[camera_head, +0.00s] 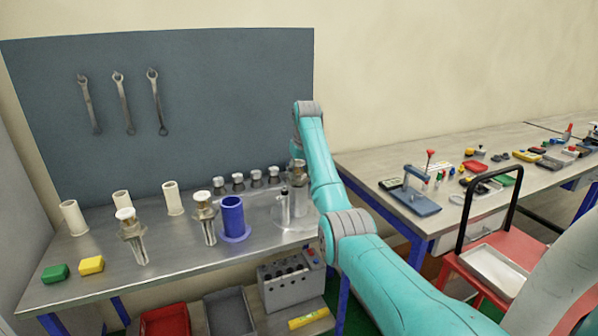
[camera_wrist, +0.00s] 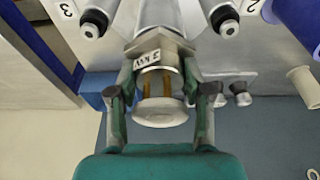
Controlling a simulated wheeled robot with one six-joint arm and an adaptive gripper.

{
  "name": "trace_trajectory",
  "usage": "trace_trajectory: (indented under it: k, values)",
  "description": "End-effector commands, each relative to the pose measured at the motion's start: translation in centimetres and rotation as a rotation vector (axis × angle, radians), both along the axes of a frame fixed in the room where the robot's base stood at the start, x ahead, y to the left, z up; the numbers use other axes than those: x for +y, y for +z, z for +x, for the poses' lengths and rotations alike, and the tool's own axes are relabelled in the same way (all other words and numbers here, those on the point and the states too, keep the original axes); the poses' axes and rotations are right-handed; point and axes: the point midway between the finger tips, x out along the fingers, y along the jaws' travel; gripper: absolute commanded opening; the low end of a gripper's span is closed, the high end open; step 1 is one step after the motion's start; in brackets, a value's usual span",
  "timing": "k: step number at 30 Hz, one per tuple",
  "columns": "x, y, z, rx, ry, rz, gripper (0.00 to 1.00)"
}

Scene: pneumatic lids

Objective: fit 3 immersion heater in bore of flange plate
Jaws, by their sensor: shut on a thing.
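My gripper (camera_wrist: 160,108) is shut on an immersion heater (camera_wrist: 160,113) with a white round cap, two brass-coloured pins and a metal head marked "3 kW". In the head view my gripper (camera_head: 298,170) is at the right end of the steel bench, where the arm partly hides it. Two other heaters with white caps and metal legs, one at the left (camera_head: 131,232) and one nearer the middle (camera_head: 204,212), stand upright on the bench. A metal plate (camera_head: 277,212), apparently the flange plate, lies below my gripper. The bore and the held heater's lower end are hidden.
A blue flanged tube (camera_head: 232,215) stands left of the plate. Several small metal fittings (camera_head: 237,182) line up behind it. White sleeves (camera_head: 172,198), a green block (camera_head: 55,273) and a yellow block (camera_head: 91,265) are further left. In the wrist view, dark-capped cylinders (camera_wrist: 225,22) flank the heater.

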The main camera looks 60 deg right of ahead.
Motion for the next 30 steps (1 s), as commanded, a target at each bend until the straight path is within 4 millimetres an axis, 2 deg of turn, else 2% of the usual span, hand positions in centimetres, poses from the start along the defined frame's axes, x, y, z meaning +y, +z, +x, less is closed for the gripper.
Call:
trace_trajectory:
  k: [19, 20, 23, 30]
  values:
    - [0.0, -1.1, 0.0, -0.002, 0.000, -0.002, 0.17]
    - [0.0, -1.1, 0.0, -0.002, 0.000, -0.002, 0.52]
    - [0.0, -1.1, 0.0, -0.002, 0.000, -0.002, 0.77]
    - [0.0, -1.1, 0.0, -0.001, 0.000, -0.001, 0.79]
